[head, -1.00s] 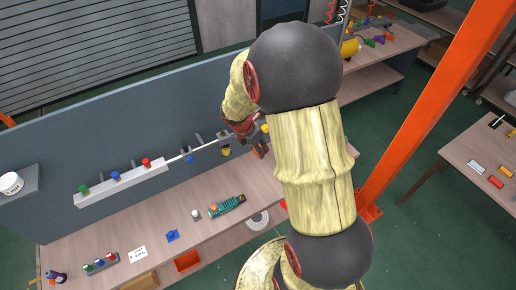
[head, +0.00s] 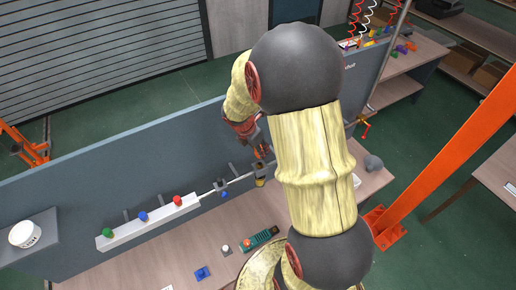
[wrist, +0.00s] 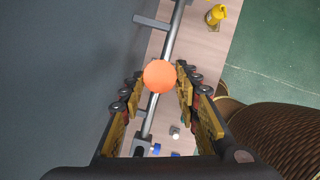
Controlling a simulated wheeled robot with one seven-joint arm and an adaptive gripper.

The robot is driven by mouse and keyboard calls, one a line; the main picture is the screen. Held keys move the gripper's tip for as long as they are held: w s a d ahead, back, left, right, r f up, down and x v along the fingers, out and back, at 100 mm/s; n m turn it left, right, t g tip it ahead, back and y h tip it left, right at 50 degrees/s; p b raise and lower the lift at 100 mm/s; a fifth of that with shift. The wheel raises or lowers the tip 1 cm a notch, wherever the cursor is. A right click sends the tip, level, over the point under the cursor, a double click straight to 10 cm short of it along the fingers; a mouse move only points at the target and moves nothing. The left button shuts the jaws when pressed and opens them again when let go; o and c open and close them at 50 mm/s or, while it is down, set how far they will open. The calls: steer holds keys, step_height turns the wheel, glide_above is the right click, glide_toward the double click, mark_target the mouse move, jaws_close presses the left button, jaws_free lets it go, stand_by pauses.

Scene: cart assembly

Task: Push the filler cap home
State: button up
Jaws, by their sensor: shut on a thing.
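A round orange cap (wrist: 160,76) sits between my fingertips in the wrist view; I take it to be the filler cap. My gripper (wrist: 160,78) is shut on it, with one finger on each side. In that view the cap lies over a grey pipe (wrist: 172,42); I cannot tell whether it touches the pipe or any opening. In the head view my gripper (head: 263,152) is beside the panel, above the pipe (head: 208,190) and a small yellow part (head: 260,181). The cap's underside is hidden.
A blue-grey panel (head: 150,170) stands along the bench (head: 190,245). Left along it is a white block (head: 150,222) with green, blue and red knobs. A teal tool (head: 260,239) lies on the bench. A yellow bottle (wrist: 215,14) is at upper right in the wrist view.

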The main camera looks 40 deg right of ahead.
mark_target(257, 156)
steer(key=shift+f+b, duration=1.45)
steer(key=shift+f, duration=0.8)
steer(key=shift+f, duration=0.1)
steer(key=shift+f, duration=0.35)
steer(key=shift+f+b, duration=0.55)
steer(key=shift+f, duration=0.25)
steer(key=o, duration=1.2)
steer(key=shift+c, duration=0.2)
steer(key=shift+o, duration=0.4)
steer(key=v, duration=1.2)
